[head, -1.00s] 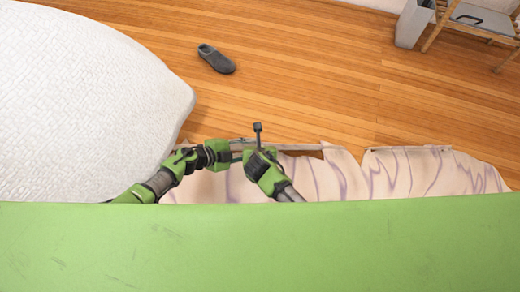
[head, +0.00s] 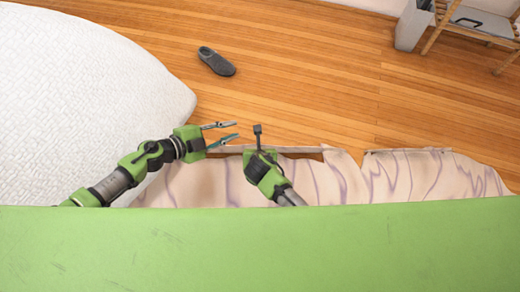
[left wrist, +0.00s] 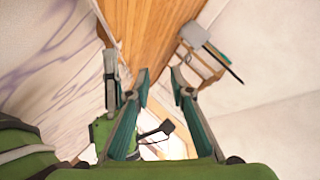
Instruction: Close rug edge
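The rug (head: 400,175), pale with purple veins, lies across the wooden floor in front of my green body. Its far edge is uneven, with a narrow strip along it and a brown gap near the middle. My left gripper (head: 236,130) is open and empty, above the floor just beyond the rug's far edge. Its spread fingers also show in the left wrist view (left wrist: 160,82), with nothing between them.
A white quilted bed or cushion (head: 80,100) fills the left. A dark grey shoe (head: 216,62) lies on the floor beyond. A grey bin (head: 412,27) and a wooden rack (head: 475,25) stand far right. The middle floor is clear.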

